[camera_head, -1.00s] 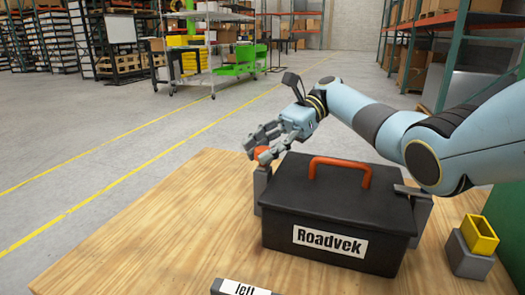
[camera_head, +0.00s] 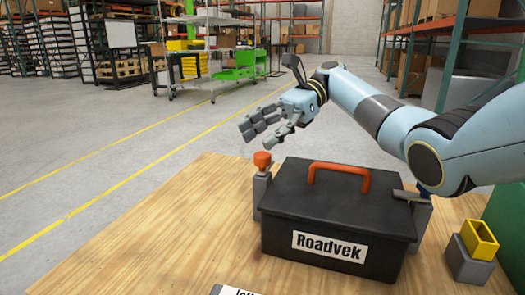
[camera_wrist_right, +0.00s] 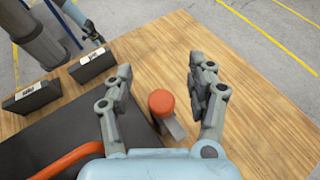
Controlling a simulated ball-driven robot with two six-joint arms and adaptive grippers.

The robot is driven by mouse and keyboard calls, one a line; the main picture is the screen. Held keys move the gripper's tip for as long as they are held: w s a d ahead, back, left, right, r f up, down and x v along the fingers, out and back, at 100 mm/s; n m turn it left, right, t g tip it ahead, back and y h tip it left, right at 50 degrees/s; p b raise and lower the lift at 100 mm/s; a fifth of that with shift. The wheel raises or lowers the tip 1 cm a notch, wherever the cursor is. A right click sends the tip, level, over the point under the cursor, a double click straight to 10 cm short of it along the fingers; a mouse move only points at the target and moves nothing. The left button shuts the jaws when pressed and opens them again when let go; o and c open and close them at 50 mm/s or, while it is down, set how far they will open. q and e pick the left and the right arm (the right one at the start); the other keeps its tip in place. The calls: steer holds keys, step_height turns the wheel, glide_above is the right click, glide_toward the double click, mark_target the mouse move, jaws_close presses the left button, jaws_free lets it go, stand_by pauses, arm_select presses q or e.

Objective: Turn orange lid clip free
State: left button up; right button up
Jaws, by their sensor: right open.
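The orange lid clip (camera_head: 262,160) stands on a grey post (camera_head: 261,188) at the left end of the black Roadvek box (camera_head: 335,205). In the right wrist view the clip (camera_wrist_right: 161,102) shows as a round orange knob, with a grey piece running to its lower right. My right gripper (camera_head: 260,137) is open and empty above the clip, apart from it. In its wrist view the knob lies between and below the spread fingers (camera_wrist_right: 160,68). My left gripper (camera_wrist_right: 95,36) appears small at the upper left of the wrist view; its jaws are unclear.
The box lid has an orange handle (camera_head: 338,173); a grey clip (camera_head: 408,195) sits at its right end. A yellow cup (camera_head: 481,238) on a grey block (camera_head: 467,260) stands at right. Wood left of the box is clear.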

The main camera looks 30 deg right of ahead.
mark_target(262, 154)
step_height(262, 154, up, 6)
steer(key=shift+f, duration=0.25)
steer(key=shift+s+a+f, duration=0.1)
steer(key=shift+f, duration=0.05)
stand_by(0.3)
